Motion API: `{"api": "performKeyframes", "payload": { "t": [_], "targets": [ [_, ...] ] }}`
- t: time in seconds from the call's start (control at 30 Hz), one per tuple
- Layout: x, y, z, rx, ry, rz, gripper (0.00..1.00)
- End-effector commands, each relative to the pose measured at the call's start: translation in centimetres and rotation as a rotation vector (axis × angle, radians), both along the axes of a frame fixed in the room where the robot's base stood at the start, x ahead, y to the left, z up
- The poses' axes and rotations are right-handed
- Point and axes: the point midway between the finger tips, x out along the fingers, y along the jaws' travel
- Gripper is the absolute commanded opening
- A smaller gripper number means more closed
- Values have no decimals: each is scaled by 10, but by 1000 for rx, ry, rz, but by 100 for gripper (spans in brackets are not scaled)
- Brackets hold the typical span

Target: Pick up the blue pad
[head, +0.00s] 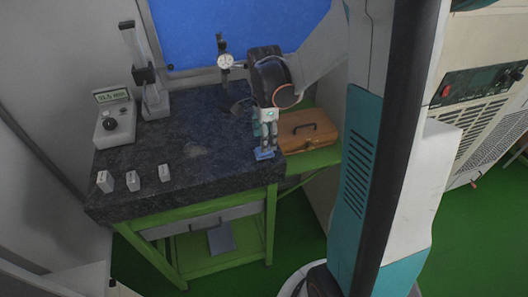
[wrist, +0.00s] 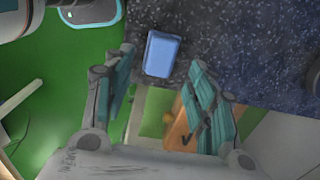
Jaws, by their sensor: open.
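The blue pad (head: 264,154) lies near the right front corner of the dark stone slab (head: 195,130). In the wrist view, the pad (wrist: 163,53) is a light-blue rounded rectangle near the slab's edge. My gripper (head: 265,144) is just over the pad in the head view and partly covers it. In the wrist view, my gripper (wrist: 160,68) has its two teal fingers spread apart, with nothing between them. The pad shows beyond the fingertips, roughly in line with the gap.
A wooden case (head: 307,133) stands right of the slab. A dial-gauge stand (head: 225,62) is behind. A meter with a display (head: 115,122), a column instrument (head: 152,90) and small white blocks (head: 133,181) stand left. The slab's middle is clear.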

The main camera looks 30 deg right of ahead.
Motion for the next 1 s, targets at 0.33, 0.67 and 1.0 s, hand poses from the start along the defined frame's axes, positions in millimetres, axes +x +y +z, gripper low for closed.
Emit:
{"api": "performKeyframes", "payload": {
  "t": [0.33, 0.67, 1.0],
  "targets": [
    [1, 1, -43, 0, 0, 0, 52],
    [1, 1, -45, 0, 0, 1, 38],
    [1, 1, -45, 0, 0, 0, 4]
  ]
}}
